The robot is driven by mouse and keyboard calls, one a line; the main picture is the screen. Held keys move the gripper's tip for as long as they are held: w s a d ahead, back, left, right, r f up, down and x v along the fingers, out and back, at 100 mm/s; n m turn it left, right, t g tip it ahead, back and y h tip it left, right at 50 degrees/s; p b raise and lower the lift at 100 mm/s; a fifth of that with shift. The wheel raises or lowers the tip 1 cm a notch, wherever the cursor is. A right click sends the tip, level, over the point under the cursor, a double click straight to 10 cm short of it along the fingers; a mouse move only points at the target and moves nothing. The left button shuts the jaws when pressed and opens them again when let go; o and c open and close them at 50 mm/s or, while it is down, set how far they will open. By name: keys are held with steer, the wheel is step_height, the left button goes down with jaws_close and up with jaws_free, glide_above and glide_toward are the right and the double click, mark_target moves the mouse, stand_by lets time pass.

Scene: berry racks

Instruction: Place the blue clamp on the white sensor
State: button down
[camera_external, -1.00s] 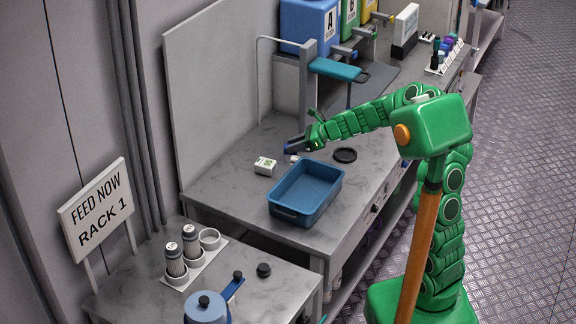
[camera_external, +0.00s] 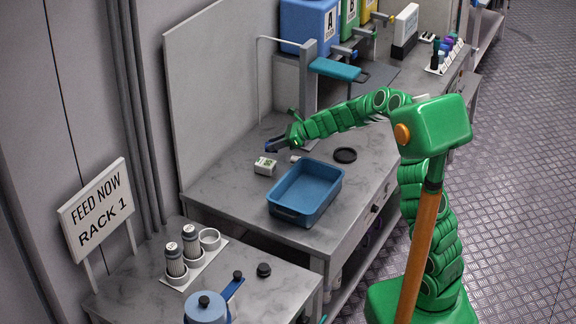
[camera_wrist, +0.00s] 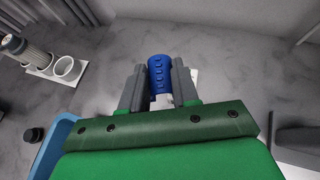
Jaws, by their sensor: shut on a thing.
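My gripper (camera_external: 278,145) is shut on the blue clamp (camera_wrist: 161,77), which sits between the two grey fingers in the wrist view. In the external view the clamp (camera_external: 271,147) shows as a small dark blue piece at the fingertips, held above the worktop. The white sensor (camera_external: 265,166), a small white box with green marks, lies on the worktop just below and slightly left of the gripper in the picture. The clamp and sensor look apart. In the wrist view a white patch (camera_wrist: 194,75) shows behind the right finger; I cannot tell whether it is the sensor.
A blue tray (camera_external: 309,207) stands in front of the sensor. A small white piece (camera_external: 295,158) and a black disc (camera_external: 345,155) lie near it. A grey post with a teal arm (camera_external: 335,69) rises behind my gripper. The worktop left of the sensor is clear.

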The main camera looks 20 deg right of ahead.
glide_above(269, 162)
steer(key=shift+s+f, duration=0.2)
steer(key=shift+f, duration=3.9)
steer(key=shift+f, duration=0.1)
steer(key=c, duration=0.8)
jaws_free()
steer(key=shift+c, duration=0.2)
steer(key=shift+s+d+r, duration=0.1)
steer(key=shift+d+r, duration=0.4)
steer(key=v, duration=1.1)
steer(key=shift+a+f, duration=0.1)
